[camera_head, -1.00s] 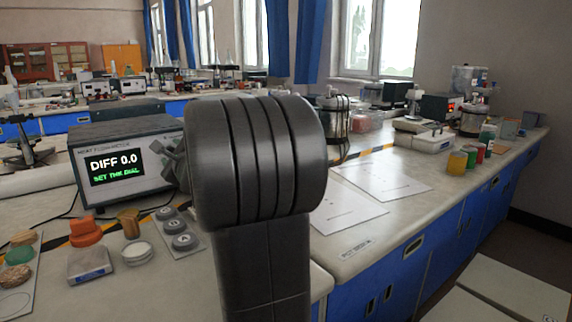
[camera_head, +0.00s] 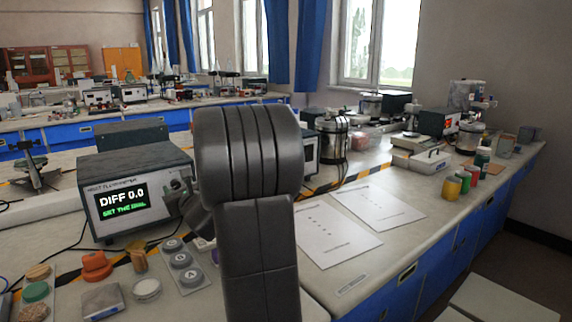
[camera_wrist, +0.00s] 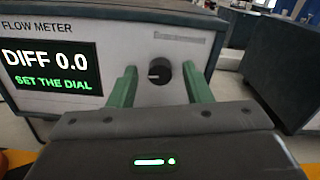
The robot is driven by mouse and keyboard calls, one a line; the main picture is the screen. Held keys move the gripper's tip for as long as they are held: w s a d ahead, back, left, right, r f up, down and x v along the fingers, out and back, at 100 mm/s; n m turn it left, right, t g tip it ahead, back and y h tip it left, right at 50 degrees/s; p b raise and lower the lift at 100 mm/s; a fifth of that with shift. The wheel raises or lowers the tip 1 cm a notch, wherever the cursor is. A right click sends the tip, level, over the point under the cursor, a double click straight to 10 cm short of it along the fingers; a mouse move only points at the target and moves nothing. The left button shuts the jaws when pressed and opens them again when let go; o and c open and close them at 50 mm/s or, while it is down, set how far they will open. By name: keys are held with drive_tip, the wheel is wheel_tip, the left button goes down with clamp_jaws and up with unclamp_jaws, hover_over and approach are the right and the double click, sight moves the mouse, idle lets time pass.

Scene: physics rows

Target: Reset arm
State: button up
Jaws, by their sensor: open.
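My gripper (camera_wrist: 160,88) is open in the wrist view, with its two green fingers apart and nothing between them. The flow meter (camera_wrist: 150,20) stands just beyond the fingertips. Its black dial (camera_wrist: 159,72) shows in the gap between the fingers, and I cannot tell whether they touch it. The meter's screen reads "DIFF 0.0" and "SET THE DIAL". In the head view the flow meter (camera_head: 135,160) stands left of my dark arm (camera_head: 250,160). There, part of my gripper (camera_head: 178,190) shows at the meter's right edge, partly hidden by the arm.
An orange block (camera_head: 97,266), weights marked with letters (camera_head: 181,260) and small dishes lie in front of the meter. Paper sheets (camera_head: 330,235) lie right of my arm. A metal pot (camera_head: 331,140) and several coloured jars (camera_head: 465,180) stand further right on the bench.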

drive_tip(key=shift+r+m+p, duration=0.2)
drive_tip(key=shift+m+p, duration=0.6)
drive_tip(key=shift+p, duration=0.35)
drive_tip(key=shift+f+m+p, duration=0.15)
drive_tip(key=shift+m+p, duration=0.35)
drive_tip(key=shift+p, duration=0.05)
